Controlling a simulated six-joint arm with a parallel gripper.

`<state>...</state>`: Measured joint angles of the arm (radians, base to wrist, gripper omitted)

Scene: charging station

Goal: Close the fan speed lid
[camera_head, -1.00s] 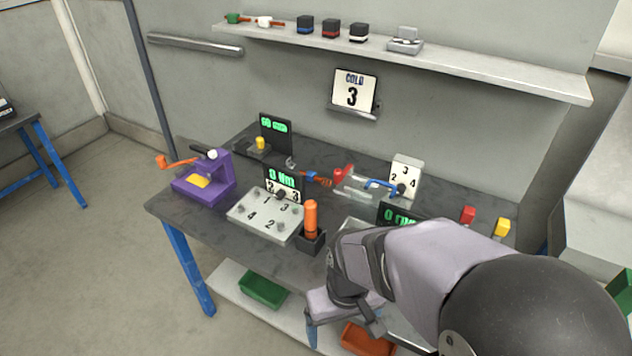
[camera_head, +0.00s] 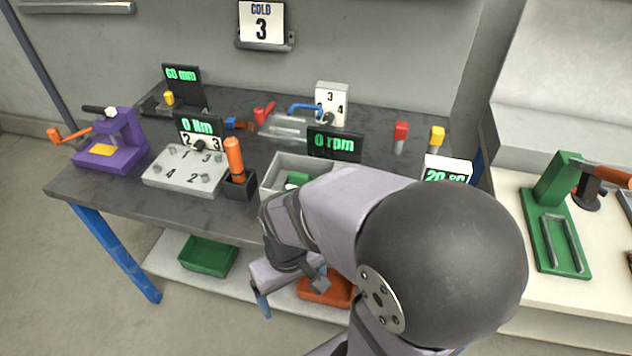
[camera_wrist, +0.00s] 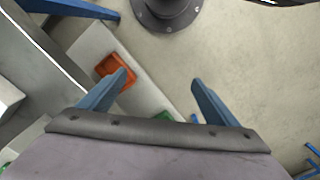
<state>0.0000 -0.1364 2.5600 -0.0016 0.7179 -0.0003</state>
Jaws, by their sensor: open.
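The black "0 rpm" display (camera_head: 334,144) stands on the workbench, right of centre in the head view. A grey open-topped box (camera_head: 272,180) sits in front of it with a green part (camera_head: 296,179) inside. My arm hides the right side of this box, and I cannot make out its lid clearly. My gripper (camera_wrist: 160,83) is open and empty in the wrist view, its blue fingers pointing down over the floor and lower shelf. In the head view it hangs in front of the bench, below the tabletop, apart from the box.
An orange-handled tool (camera_head: 234,155) stands upright left of the box. A numbered plate (camera_head: 176,181) and a purple press (camera_head: 112,152) lie further left. An orange bin (camera_head: 318,291) and a green bin (camera_head: 208,257) sit on the lower shelf. A green fixture (camera_head: 547,240) stands right.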

